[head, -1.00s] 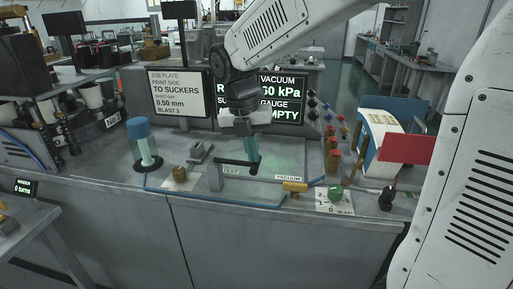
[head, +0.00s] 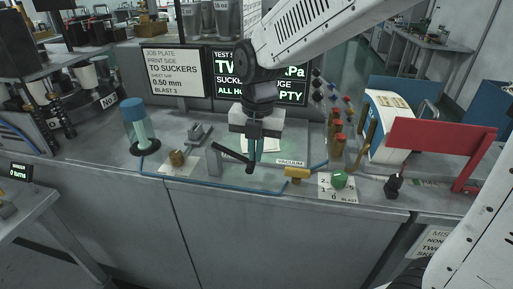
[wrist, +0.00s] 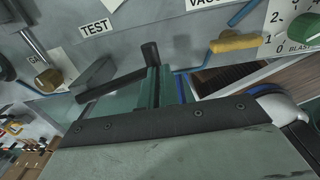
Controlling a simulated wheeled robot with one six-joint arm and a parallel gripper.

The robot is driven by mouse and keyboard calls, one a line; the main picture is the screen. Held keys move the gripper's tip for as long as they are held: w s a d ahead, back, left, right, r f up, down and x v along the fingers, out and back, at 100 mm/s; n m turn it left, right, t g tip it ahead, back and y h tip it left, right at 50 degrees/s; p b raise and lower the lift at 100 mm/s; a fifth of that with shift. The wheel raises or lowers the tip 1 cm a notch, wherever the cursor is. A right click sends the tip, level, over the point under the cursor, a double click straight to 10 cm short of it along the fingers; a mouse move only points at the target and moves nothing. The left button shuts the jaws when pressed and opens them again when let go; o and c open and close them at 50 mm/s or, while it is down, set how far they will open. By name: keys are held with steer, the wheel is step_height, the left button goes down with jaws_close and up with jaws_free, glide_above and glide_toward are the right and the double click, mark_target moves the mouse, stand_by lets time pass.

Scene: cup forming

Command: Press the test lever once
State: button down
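The test lever (head: 228,152) is a black bar on a grey post at the middle of the bench. It slopes down to the right to a black knob at its end. In the wrist view the lever (wrist: 112,84) runs beside the TEST label (wrist: 95,28), and its knob stands at my fingertips. My gripper (head: 254,158) points down at the knob end. Its teal fingers (wrist: 158,88) look shut together, with no object seen between them. They appear to touch the lever near its knob, though the exact contact is partly hidden.
A yellow vacuum handle (head: 297,174) and a green blast knob (head: 339,180) are to the right. A brass gauge knob (head: 177,158) and a blue-capped cylinder (head: 138,125) are to the left. A lit screen (head: 290,90), partly covered by my arm, stands behind.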

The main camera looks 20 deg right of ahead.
steer(key=shift+s+d+f, duration=0.1)
steer(key=shift+s+f, duration=0.05)
steer(key=shift+f, duration=0.15)
step_height(320, 180, up, 14)
steer(key=s+d, duration=0.1)
steer(key=d, duration=0.1)
steer(key=shift+d, duration=0.35)
steer(key=shift+r, duration=0.1)
steer(key=s+d+f+m, duration=0.2)
steer(key=s+m, duration=0.4)
steer(key=m, duration=0.4)
steer(key=s+d+f+m, duration=0.3)
steer(key=s+d+m, duration=0.2)
steer(key=m, duration=0.5)
steer(key=s+d+f+m+t, duration=0.1)
steer(key=s+d+f+m, duration=0.2)
steer(key=s+m, duration=0.5)
steer(key=m, duration=0.2)
steer(key=shift+s+d+m, duration=0.15)
steer(key=shift+s+m, duration=0.2)
steer(key=shift+m, duration=0.05)
